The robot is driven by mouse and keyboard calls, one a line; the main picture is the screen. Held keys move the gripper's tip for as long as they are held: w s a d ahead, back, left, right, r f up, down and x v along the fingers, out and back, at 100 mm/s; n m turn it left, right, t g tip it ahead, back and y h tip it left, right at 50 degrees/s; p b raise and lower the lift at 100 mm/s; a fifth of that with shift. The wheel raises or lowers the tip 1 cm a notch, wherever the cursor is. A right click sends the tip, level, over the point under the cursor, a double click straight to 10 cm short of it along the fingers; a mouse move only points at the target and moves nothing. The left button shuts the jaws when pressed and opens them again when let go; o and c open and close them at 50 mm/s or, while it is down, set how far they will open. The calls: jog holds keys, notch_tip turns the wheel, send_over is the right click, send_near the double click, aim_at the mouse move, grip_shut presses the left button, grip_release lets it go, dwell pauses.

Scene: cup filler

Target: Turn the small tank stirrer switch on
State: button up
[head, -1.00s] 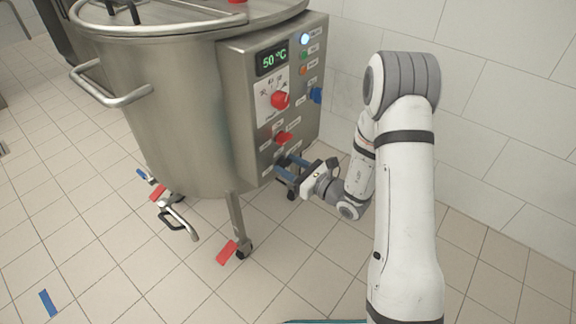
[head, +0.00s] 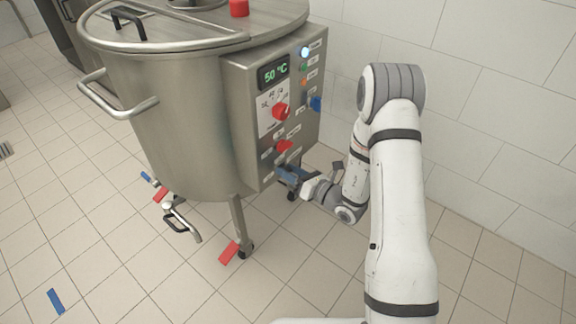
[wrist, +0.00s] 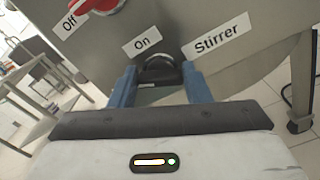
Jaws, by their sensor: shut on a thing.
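The small tank is a steel vessel (head: 185,125) on legs with a control panel (head: 245,105) on its right side. The stirrer switch (wrist: 160,69) is a dark round knob low on that panel, between an "On" label (wrist: 142,41) and a "Stirrer" label (wrist: 217,41) in the wrist view. My gripper (head: 287,174) is at the panel's lower edge, its blue fingers on either side of the knob. In the wrist view my gripper (wrist: 160,85) is shut on the switch. The fingers cover part of it, so its turn position is unclear.
A red knob (head: 284,146) sits just above my gripper, with a larger red knob (head: 281,111) and a "50 °C" display (head: 273,73) higher up. A blue knob (head: 316,103) is on the panel's right. A tiled wall (head: 490,110) stands behind.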

jog(key=m+p, duration=0.1)
jog(key=m, duration=0.1)
jog(key=m+p, duration=0.4)
jog(key=shift+w+d+m, duration=0.1)
jog(key=shift+d+m, duration=0.15)
jog(key=shift+m, duration=0.05)
jog(key=m+p, duration=0.1)
jog(key=m, duration=0.1)
jog(key=m+p, duration=0.1)
jog(key=m, duration=0.1)
jog(key=m+p, duration=0.1)
jog(key=m, duration=0.1)
jog(key=shift+f, duration=0.25)
jog(key=o, duration=0.7)
jog(key=shift+w, duration=0.1)
jog(key=shift+o, duration=1.4)
jog(key=shift+a, duration=0.1)
jog(key=p+v, duration=0.1)
jog(key=v, duration=0.7)
